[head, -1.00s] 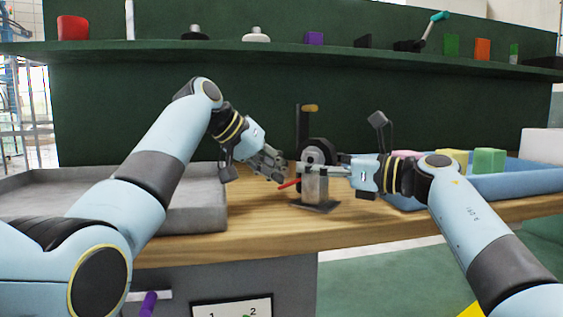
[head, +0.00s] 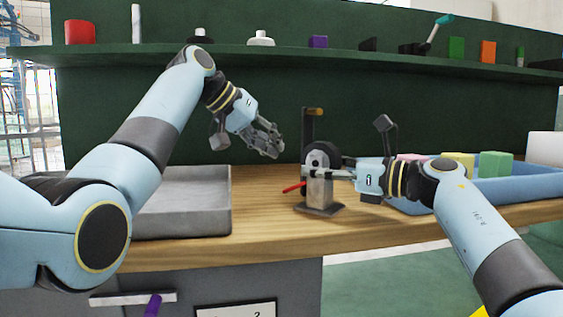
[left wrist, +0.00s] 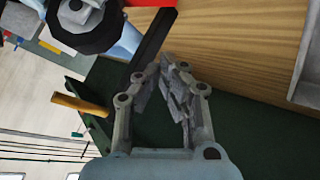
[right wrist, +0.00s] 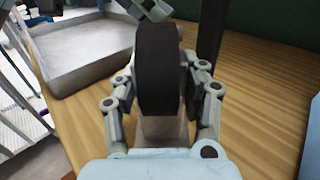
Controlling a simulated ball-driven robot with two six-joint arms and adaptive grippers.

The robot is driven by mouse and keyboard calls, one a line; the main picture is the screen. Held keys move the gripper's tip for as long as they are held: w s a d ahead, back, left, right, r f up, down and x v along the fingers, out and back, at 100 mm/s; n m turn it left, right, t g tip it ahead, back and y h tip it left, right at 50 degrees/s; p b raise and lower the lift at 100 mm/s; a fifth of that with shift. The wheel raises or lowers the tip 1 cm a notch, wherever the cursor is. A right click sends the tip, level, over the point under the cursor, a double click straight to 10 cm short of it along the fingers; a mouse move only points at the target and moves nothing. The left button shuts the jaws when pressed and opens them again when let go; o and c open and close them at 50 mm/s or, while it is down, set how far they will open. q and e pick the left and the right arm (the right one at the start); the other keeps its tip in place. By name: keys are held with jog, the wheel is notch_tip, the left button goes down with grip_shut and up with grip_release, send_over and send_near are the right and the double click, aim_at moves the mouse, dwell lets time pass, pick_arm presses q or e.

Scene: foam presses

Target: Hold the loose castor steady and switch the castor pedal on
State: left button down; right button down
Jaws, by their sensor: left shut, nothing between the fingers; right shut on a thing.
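The castor (head: 321,190) stands upright on a dark base plate on the wooden bench, with a black wheel (right wrist: 157,75) and a grey metal housing. Its red pedal (head: 293,188) sticks out to the left; a bit of red also shows at the top of the left wrist view (left wrist: 146,3). My right gripper (head: 328,173) is shut on the castor from the right, its fingers on either side in the right wrist view. My left gripper (head: 272,143) is shut and empty, up and left of the castor, clear of the pedal.
A dark post with a wooden handle (head: 313,111) rises just behind the castor. A grey tray (head: 182,222) lies at left, a blue bin (head: 520,186) with foam blocks at right. A green shelf (head: 300,57) with small objects runs above. Bench in front is clear.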

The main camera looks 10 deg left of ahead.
pick_arm(q)
jog(key=v, duration=0.9)
jog(key=shift+a+f, duration=0.25)
pick_arm(e)
jog(key=c, duration=0.6)
grip_release()
